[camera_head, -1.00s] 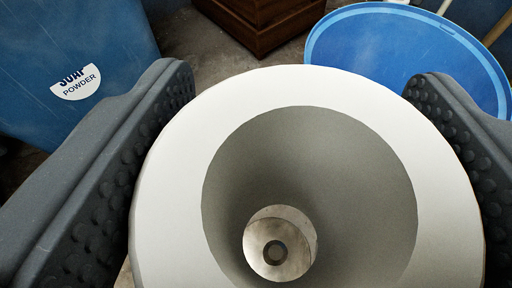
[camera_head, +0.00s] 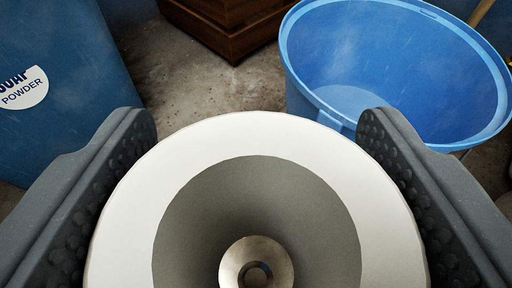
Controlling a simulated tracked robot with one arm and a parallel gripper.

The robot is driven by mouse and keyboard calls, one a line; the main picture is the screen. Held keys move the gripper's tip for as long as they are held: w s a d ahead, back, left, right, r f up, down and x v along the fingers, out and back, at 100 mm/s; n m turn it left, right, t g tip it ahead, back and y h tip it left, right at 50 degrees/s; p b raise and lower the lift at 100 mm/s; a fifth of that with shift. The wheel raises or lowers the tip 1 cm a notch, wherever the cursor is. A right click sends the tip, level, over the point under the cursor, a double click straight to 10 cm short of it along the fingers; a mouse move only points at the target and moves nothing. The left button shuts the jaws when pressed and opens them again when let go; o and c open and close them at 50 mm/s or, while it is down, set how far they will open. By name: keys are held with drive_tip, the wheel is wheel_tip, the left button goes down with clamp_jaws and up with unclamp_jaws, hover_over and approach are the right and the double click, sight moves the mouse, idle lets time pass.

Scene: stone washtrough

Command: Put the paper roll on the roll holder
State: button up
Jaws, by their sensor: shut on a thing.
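The paper roll (camera_head: 135,215) is a thick white ring seen end-on, with a wide grey hollow core. My gripper (camera_head: 256,128) is shut on it, one dark studded finger against each side. Through the core I see a round metal piece with a dark hole in its middle, which looks like part of the roll holder (camera_head: 232,264). It shows low in the core opening, near its left-right middle. I cannot tell whether it is inside the core or below it. The rest of the holder is hidden by the roll.
A blue soap powder box (camera_head: 75,60) stands at the left. A blue tub (camera_head: 350,75) stands at the right beyond the roll, and a dark wooden crate (camera_head: 225,30) is at the back. Bare stone floor (camera_head: 190,90) lies between them.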

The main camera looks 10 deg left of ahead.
sight(255, 229)
drive_tip(key=shift+f+b, duration=1.2)
drive_tip(key=shift+f, duration=2.7)
drive_tip(key=o, duration=1.1)
drive_tip(key=shift+s+r+p, duration=0.25)
drive_tip(key=shift+s+p, duration=0.05)
drive_tip(key=shift+s, duration=0.2)
drive_tip(key=p+v, duration=0.5)
drive_tip(key=v, duration=0.7)
drive_tip(key=shift+s+d, duration=0.1)
drive_tip(key=shift+s, duration=0.2)
